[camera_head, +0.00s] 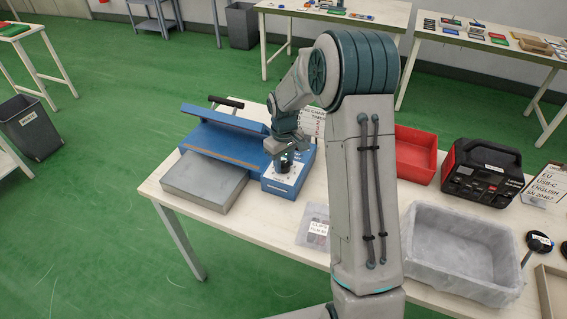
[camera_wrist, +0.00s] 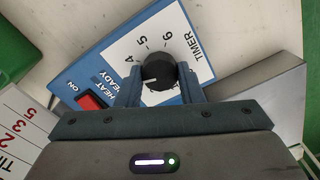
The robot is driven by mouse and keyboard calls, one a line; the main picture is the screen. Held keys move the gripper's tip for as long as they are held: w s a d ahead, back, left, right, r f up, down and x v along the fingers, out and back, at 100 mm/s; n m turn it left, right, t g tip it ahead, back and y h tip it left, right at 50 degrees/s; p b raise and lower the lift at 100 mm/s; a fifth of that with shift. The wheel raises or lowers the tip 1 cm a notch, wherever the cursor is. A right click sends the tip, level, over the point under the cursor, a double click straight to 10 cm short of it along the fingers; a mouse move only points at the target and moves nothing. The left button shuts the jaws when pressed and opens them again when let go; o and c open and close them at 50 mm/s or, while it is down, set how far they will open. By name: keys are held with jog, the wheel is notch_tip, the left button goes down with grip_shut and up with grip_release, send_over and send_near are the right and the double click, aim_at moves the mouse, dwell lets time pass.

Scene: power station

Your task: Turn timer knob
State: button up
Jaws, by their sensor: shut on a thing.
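The black timer knob (camera_wrist: 158,72) sits on a white dial plate (camera_wrist: 176,36) marked TIMER with numbers, on a blue machine. Its white pointer line faces the left side, near the low end of the visible numbers 4, 5, 6. My gripper (camera_wrist: 163,84) is shut on the knob, one finger on each side. In the head view my gripper (camera_head: 285,160) is above the white dial panel (camera_head: 284,178) at the right end of the blue sealing machine (camera_head: 226,139). The knob is mostly hidden there by the fingers.
A red switch (camera_wrist: 92,101) lies beside the dial. A grey block (camera_head: 205,180) stands in front of the blue machine. A red tray (camera_head: 412,155), a black and red box (camera_head: 482,170) and a grey bin (camera_head: 460,245) stand to the right. A bag (camera_head: 314,228) lies near the front edge.

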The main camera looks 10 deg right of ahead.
aim_at(284, 164)
jog(key=n, duration=0.6)
jog(key=shift+r+n, duration=0.1)
jog(key=shift+n, duration=0.2)
jog(key=n+p, duration=0.1)
jog(key=n, duration=0.4)
jog(key=shift+n, duration=0.3)
jog(key=o, duration=1)
notch_tip(284, 164, up, 14)
dwell(0.4)
